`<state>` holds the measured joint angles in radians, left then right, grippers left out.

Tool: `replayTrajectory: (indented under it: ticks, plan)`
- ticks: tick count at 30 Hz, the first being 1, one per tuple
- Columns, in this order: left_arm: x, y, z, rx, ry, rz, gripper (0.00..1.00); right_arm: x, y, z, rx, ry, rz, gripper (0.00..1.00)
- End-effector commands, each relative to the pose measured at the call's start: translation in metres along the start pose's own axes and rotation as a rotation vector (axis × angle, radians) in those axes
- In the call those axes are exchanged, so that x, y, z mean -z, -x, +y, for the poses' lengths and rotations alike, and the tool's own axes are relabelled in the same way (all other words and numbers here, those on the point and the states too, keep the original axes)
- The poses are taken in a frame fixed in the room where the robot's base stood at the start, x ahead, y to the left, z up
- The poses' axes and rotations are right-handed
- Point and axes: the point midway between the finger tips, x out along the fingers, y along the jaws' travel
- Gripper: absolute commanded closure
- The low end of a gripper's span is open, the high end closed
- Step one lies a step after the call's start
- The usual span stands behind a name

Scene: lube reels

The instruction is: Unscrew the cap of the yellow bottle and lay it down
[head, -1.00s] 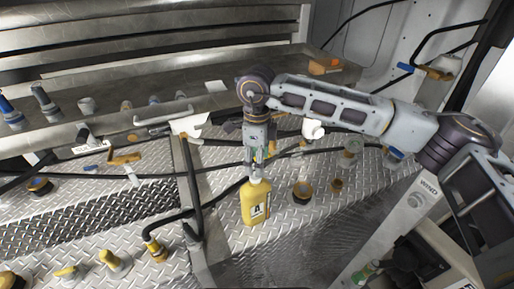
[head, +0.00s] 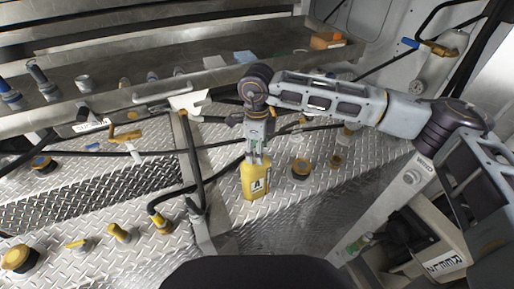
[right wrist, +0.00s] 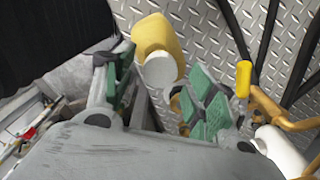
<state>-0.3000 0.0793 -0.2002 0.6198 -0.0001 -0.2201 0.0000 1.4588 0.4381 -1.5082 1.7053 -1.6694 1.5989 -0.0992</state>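The yellow bottle (head: 255,182) stands upright on the diamond-plate deck, with a dark-lettered label on its front. My right gripper (head: 257,156) points down over its top in the head view and hides the cap there. In the right wrist view the bottle (right wrist: 154,34) shows with its pale grey-white round cap (right wrist: 160,70). The right gripper (right wrist: 160,92) is open, its green-padded fingers apart to either side of the cap. A gap shows between the cap and the pads; contact is not visible. My left gripper is not in view.
An orange-brown round fitting (head: 300,168) stands right of the bottle. Black hoses (head: 190,165) run to the left and behind. A metal shelf (head: 215,82) lies at the back. Yellow-handled valves (head: 118,232) are at front left. Bare deck (head: 225,165) lies beside the bottle.

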Motion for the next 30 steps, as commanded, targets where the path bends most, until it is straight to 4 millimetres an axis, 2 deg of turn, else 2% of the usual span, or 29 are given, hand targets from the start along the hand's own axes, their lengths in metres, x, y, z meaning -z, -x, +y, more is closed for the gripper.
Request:
replayTrajectory:
  ticks: [1,6,9,17,30]
  plan:
    - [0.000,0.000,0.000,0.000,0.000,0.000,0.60,0.000,0.000,0.000,0.000,0.000,0.000,0.55]
    - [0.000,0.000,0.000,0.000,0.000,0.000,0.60,0.000,0.000,0.000,0.000,0.000,0.000,0.76]
    - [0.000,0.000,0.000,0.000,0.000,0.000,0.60,0.000,0.000,0.000,0.000,0.000,0.000,0.86]
    - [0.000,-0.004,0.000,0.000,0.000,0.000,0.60,0.000,-0.001,0.000,0.001,0.025,0.000,0.86]
    - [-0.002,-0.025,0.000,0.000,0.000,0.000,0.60,0.000,-0.002,-0.002,0.002,0.255,-0.001,0.86]
